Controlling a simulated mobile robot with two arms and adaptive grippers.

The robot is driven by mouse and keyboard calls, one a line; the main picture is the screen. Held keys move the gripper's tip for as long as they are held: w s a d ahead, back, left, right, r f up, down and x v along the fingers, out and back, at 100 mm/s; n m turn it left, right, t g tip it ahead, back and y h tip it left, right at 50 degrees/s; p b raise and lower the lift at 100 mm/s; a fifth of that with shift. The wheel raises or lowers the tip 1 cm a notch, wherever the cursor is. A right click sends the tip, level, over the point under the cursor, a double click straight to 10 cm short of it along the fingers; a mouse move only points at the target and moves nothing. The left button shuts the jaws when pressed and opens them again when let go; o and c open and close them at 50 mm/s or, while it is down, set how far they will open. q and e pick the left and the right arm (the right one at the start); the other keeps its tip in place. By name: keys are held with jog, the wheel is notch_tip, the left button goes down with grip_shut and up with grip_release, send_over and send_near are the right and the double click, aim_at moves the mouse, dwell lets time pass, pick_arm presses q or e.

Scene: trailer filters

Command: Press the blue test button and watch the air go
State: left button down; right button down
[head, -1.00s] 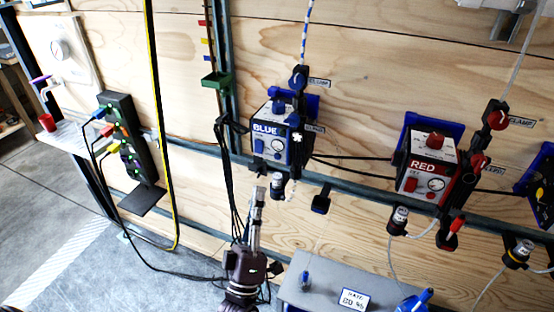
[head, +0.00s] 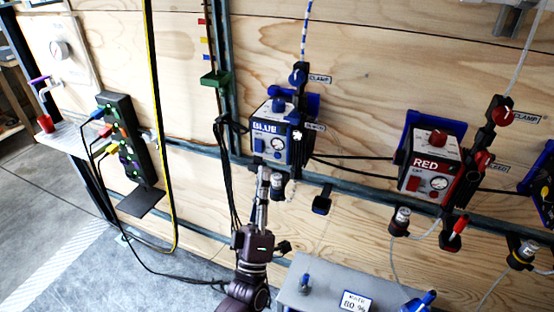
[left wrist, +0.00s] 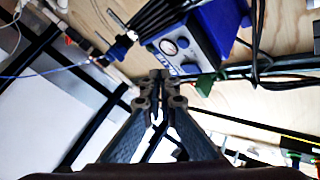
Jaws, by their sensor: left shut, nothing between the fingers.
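The white-and-blue box marked BLUE (head: 270,129) hangs on the plywood wall in the head view. Its front has a round gauge (head: 278,144) and a small square blue button (head: 258,145) to the left of it. My left gripper (head: 264,173) is shut and empty, its fingertips just below the box's lower front edge. In the left wrist view, the shut fingertips (left wrist: 160,78) appear close to the box (left wrist: 190,47), near its gauge (left wrist: 168,47). I cannot tell whether they touch it. My right gripper is not in view.
The RED box (head: 428,170) hangs to the right on the same rail. Hanging black cables (head: 226,180) run left of the blue box. A small canister (head: 277,187) sits right beside my fingers. A grey box with a label (head: 325,283) stands below.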

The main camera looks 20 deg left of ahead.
aim_at(275, 145)
pick_arm(q)
jog(key=shift+w+d+b, duration=0.1)
jog(key=shift+w+b, duration=0.55)
jog(key=shift+w, duration=1.15)
jog(key=shift+w, duration=0.1)
jog(key=shift+w, duration=0.35)
jog(key=shift+w+b, duration=0.35)
jog(key=shift+b, duration=0.15)
dwell(0.4)
jog(key=shift+s, duration=0.15)
jog(key=shift+s+p, duration=0.3)
jog(key=shift+s, duration=0.4)
